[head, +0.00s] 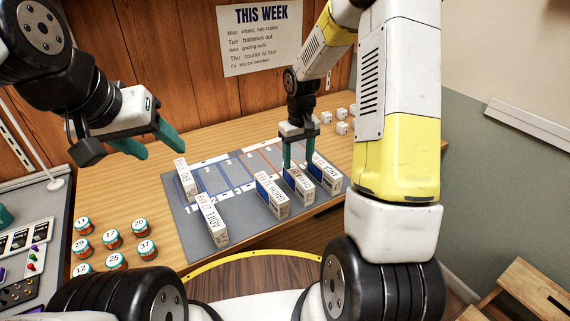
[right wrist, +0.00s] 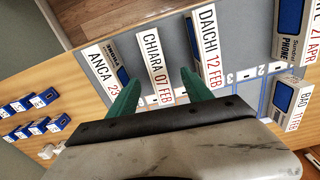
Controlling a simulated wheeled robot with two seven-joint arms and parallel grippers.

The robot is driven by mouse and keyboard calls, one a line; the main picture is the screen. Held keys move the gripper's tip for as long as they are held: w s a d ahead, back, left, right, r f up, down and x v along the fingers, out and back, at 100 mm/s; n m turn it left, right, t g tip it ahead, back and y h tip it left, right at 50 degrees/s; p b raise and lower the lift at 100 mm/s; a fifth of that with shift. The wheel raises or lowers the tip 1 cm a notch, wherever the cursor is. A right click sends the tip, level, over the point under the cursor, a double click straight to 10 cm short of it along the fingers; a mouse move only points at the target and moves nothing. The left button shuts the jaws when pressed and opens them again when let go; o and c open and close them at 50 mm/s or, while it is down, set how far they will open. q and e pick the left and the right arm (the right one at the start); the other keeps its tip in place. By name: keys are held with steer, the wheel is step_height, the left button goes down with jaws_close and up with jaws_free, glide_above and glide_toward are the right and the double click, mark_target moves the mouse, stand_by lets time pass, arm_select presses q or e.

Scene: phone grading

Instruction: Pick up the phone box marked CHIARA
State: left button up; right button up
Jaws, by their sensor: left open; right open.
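The CHIARA phone box (right wrist: 155,68) is a white-topped box with black and red lettering, marked "CHIARA 07 FEB". In the head view it is the middle box (head: 299,186) of three standing along the grey mat's near right edge. My right gripper (head: 298,165) points down above its far end. In the right wrist view my open right fingers (right wrist: 160,92) lie one to each side of the box's near end; I cannot tell if they touch it. My left gripper (head: 152,146) is open and empty, above the table at the left.
The ANCA box (right wrist: 102,70) and DAICHI box (right wrist: 208,50) stand close on either side. The BAO box (head: 184,178) and another box (head: 211,224) stand left on the mat (head: 240,225). Numbered jars (head: 111,238) are at left, small white-and-blue boxes (head: 342,128) at back right.

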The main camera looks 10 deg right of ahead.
mark_target(298, 173)
steer(key=f, duration=0.6)
steer(key=w+f, duration=0.1)
steer(key=f, duration=0.2)
steer(key=shift+d+f, duration=0.2)
steer(key=shift+f, duration=0.05)
steer(key=shift+w, duration=0.1)
jaws_close()
